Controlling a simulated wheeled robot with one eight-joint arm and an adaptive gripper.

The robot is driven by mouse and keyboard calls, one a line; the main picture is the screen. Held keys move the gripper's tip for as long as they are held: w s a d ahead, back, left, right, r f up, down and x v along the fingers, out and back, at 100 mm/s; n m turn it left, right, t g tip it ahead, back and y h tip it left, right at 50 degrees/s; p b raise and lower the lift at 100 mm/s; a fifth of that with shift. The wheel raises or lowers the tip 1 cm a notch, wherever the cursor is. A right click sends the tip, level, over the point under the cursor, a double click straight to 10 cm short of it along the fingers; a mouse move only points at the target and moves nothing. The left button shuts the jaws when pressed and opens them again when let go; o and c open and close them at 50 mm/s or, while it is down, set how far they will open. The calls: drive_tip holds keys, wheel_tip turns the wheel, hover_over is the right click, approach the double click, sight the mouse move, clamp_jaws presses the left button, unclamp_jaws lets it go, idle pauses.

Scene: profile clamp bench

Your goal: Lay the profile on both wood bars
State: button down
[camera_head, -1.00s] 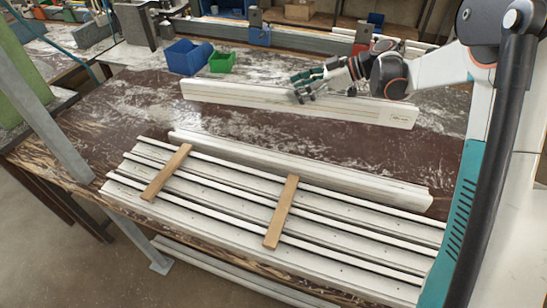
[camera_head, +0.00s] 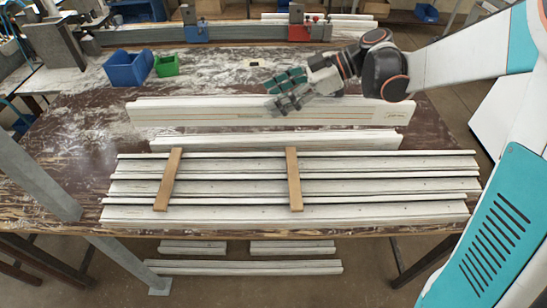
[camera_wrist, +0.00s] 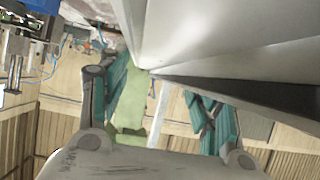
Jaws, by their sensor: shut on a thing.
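A long white profile (camera_head: 220,115) lies lengthwise across the back part of the bench. My gripper (camera_head: 290,100) is shut on its upper edge, right of its middle. I cannot tell whether the profile touches the bench top. In the wrist view the profile (camera_wrist: 225,40) fills the upper right, and the gripper's teal-padded fingers (camera_wrist: 160,100) stand either side of its lower part. Two wood bars, the left one (camera_head: 168,180) slightly tilted and the right one (camera_head: 294,180) nearly straight, lie across the row of white profiles at the front. Nothing lies on the bars.
Another white profile (camera_head: 275,140) lies between the held one and the front row (camera_head: 390,185). A blue bin (camera_head: 128,68) and a green bin (camera_head: 166,66) stand at the back left. Clamps (camera_head: 298,25) stand behind. A grey post (camera_head: 35,175) is at left.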

wheel_tip(320, 180, down, 19)
drive_tip(key=b, duration=0.5)
drive_tip(key=shift+r, duration=0.2)
drive_tip(key=shift+w+f+b, duration=0.1)
drive_tip(key=shift+b, duration=0.25)
drive_tip(key=c, duration=0.5)
unclamp_jaws()
drive_tip(key=p+v, duration=0.3)
drive_tip(key=v, duration=0.9)
drive_tip(key=shift+d+p, duration=0.1)
drive_tip(key=shift+p, duration=0.2)
